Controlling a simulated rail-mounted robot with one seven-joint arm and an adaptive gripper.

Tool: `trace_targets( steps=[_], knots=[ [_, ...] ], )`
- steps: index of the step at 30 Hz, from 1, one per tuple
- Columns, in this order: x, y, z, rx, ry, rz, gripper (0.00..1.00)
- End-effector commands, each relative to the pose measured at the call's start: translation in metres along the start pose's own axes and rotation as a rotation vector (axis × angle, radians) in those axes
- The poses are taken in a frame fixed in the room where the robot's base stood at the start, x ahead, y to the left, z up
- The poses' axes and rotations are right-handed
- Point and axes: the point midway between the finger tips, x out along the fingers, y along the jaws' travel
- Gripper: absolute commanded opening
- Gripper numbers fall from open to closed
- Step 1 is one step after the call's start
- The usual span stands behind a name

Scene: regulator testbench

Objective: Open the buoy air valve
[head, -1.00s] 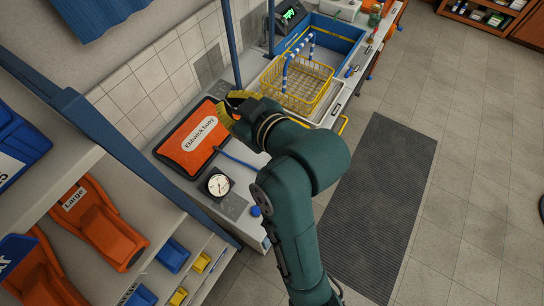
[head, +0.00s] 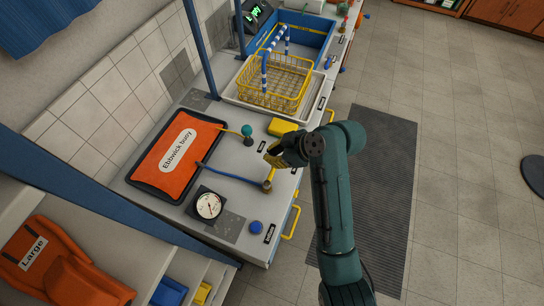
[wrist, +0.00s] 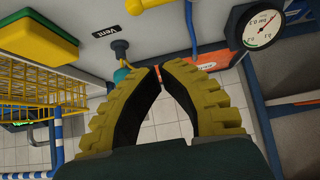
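The orange buoy (head: 165,170), labelled "Ebbwick buoy", lies on a black tray on the bench. A blue hose (head: 232,175) runs from it to a brass valve fitting (head: 268,187) near the bench's front edge. A yellow hose runs to a fitting with a teal knob (head: 247,131); in the wrist view this knob (wrist: 122,74) is beside a "Vent" label. My gripper (head: 270,155) has yellow ridged fingers and hovers between the two fittings, apart from both. In the wrist view its fingertips (wrist: 158,70) nearly meet, with nothing held. No label for the brass valve is readable.
A round gauge (head: 208,205) and a blue button (head: 256,227) are at the near end. A yellow sponge (head: 282,127) and a yellow wire basket (head: 272,88) are farther back. Shelving (head: 110,225) stands at the left.

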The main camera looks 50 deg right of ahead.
Motion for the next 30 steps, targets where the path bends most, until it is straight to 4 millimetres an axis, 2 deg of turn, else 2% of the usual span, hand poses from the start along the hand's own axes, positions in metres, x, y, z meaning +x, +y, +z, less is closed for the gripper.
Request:
trace_targets(
  steps=[11,13,18,30],
  knots=[
    [0.084,-0.002,0.000,0.000,-0.003,-0.004,0.00],
    [0.070,0.000,0.013,0.005,-0.003,0.002,0.00],
    [0.061,0.000,0.030,0.002,-0.001,0.001,0.00],
    [0.059,-0.001,0.035,0.001,-0.001,0.001,0.00]
  ],
)
